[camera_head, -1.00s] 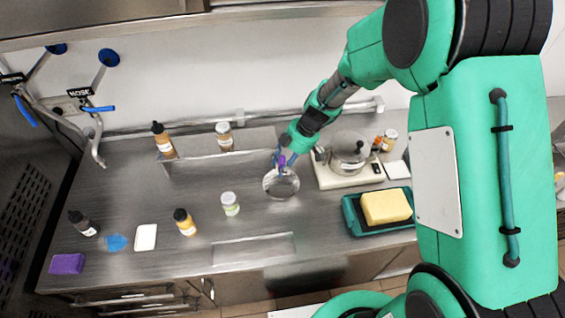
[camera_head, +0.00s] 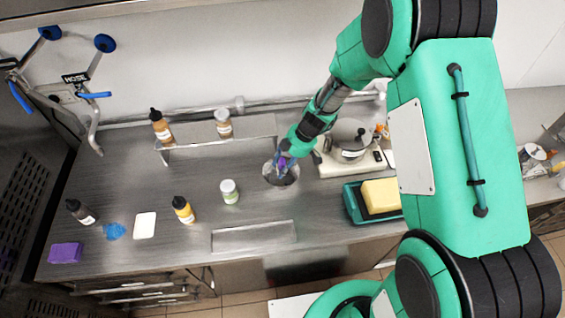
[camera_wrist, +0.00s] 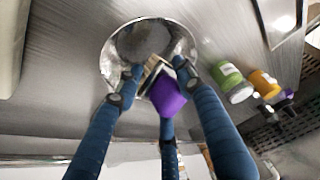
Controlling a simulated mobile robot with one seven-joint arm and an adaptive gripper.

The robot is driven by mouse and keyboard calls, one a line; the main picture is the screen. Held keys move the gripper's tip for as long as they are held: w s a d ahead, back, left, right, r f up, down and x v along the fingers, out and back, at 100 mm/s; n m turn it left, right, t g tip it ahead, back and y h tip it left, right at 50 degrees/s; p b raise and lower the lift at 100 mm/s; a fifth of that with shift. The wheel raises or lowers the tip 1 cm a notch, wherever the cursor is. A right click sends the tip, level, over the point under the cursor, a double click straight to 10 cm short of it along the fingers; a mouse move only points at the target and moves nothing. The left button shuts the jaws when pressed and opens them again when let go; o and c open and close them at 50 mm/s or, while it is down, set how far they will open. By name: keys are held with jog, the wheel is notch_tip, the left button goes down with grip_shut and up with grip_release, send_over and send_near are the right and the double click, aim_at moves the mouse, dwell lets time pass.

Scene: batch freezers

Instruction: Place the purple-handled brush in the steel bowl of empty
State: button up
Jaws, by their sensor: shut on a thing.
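The steel bowl (camera_head: 281,180) stands on the steel counter, right of the green-labelled jar; in the wrist view its rim (camera_wrist: 111,50) is round and shiny with a dark inside. My gripper (camera_head: 281,163) is over the bowl, pointing down. In the wrist view my gripper (camera_wrist: 157,85) has its blue fingers closed around the purple-handled brush (camera_wrist: 168,95). The purple handle is toward the camera, and the pale bristle end is over the bowl. In the head view only a little purple shows between the fingers. I cannot tell whether the brush touches the bowl.
A cream-coloured scale with a steel pot (camera_head: 350,137) stands right of the bowl. A teal tray (camera_head: 351,203) holds a yellow block. The green-labelled jar (camera_head: 229,192) and yellow bottle (camera_head: 183,210) stand to the left. A raised shelf (camera_head: 222,136) is behind. Counter in front of the bowl is clear.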

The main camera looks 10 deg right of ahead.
aim_at(281, 159)
jog(key=shift+f, duration=0.6)
jog(key=o, duration=1.3)
jog(key=shift+c, duration=0.2)
jog(key=shift+r, duration=0.1)
jog(key=shift+r+p, duration=0.35)
jog(key=shift+r, duration=3.05)
jog(key=shift+r, duration=0.1)
